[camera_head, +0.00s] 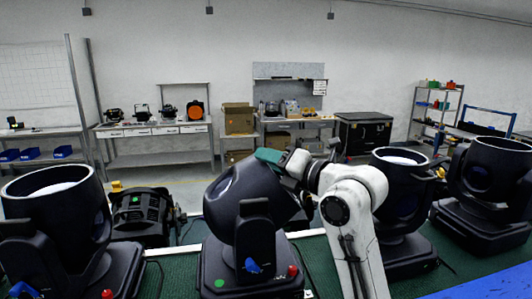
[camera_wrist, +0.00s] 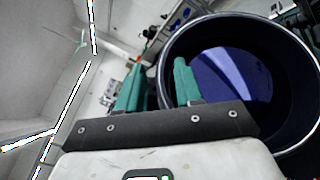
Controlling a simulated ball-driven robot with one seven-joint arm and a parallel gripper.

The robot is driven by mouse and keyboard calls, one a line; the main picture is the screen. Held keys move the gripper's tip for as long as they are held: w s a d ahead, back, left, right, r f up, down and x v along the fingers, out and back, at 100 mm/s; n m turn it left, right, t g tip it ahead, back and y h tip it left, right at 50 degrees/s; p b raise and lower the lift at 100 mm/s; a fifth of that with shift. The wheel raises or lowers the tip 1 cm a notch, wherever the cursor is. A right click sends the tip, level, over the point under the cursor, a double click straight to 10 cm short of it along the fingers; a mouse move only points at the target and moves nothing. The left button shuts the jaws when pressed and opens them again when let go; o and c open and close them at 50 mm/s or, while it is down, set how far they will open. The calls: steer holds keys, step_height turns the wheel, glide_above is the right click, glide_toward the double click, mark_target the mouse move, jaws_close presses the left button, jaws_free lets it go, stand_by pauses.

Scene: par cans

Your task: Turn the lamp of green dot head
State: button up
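The lamp with the green dot (camera_head: 220,283) stands at front centre in the head view. Its black head (camera_head: 235,195) is tilted between the yoke arms, with its lens side hidden from the head camera. My gripper (camera_head: 270,156) is at the upper right edge of this head. In the wrist view, the round rim and blue lens (camera_wrist: 225,75) fill the right side. My gripper's teal fingers (camera_wrist: 157,85) are apart, one outside the rim and one over the opening, with the rim's edge between them. I cannot tell whether either finger touches it.
A similar lamp (camera_head: 55,205) faces up at left; others (camera_head: 400,190) (camera_head: 492,180) stand at right. A black fixture (camera_head: 140,213) with a green mark sits behind left. The base has a blue knob (camera_head: 254,267) and a red knob (camera_head: 292,270). Workbenches (camera_head: 155,131) line the back wall.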

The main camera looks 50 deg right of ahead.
steer(key=shift+w, duration=0.65)
steer(key=shift+c, duration=0.4)
jaws_close()
